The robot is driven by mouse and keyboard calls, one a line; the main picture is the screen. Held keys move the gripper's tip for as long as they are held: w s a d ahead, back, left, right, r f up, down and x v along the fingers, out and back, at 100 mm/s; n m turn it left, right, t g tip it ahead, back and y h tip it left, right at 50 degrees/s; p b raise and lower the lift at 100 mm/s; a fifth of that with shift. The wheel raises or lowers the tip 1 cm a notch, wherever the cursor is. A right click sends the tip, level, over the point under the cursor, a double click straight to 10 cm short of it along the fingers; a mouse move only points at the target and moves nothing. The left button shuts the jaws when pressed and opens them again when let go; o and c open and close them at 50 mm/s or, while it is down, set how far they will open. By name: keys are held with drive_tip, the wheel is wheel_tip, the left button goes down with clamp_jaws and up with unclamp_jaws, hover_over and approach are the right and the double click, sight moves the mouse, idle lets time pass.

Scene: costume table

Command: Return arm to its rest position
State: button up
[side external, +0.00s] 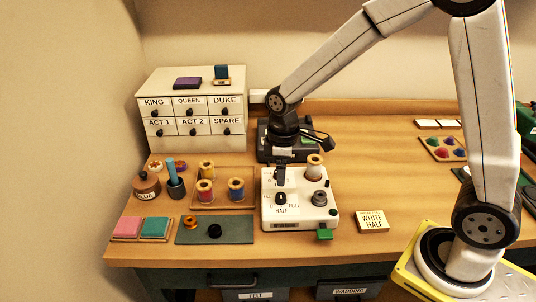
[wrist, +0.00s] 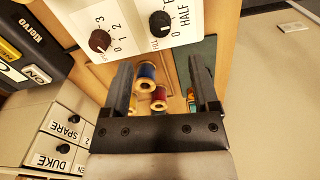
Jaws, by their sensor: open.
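My gripper (side external: 280,174) is at the rear left of the white machine (side external: 322,205) in the side view, low over its top. One finger hides part of the machine's markings; I cannot tell if it touches. In the wrist view my gripper (wrist: 162,78) has its two dark fingers apart. A blue spool (wrist: 159,77) and a red spool (wrist: 158,98) show between them, but beyond the fingers and not held. The white machine (wrist: 125,25) fills the top of that view, with its dark knob (wrist: 101,41). My arm is extended leftward over the table.
Left of the machine is a tray (side external: 222,204) of spools. A drawer cabinet (side external: 194,142) stands at the back left. A dark device (side external: 303,149) is behind my wrist. Bare tabletop (side external: 385,165) is clear further right.

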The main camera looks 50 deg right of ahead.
drive_tip(key=shift+s, duration=0.15)
drive_tip(key=s+d+m+t, duration=0.2)
drive_tip(key=s+m, duration=0.5)
drive_tip(key=s, duration=0.3)
drive_tip(key=shift+d+f+t, duration=0.2)
drive_tip(key=shift+f+t, duration=0.1)
drive_tip(key=shift+f, duration=0.05)
drive_tip(key=shift+w+m, duration=0.15)
drive_tip(key=shift+m, duration=0.15)
idle(0.6)
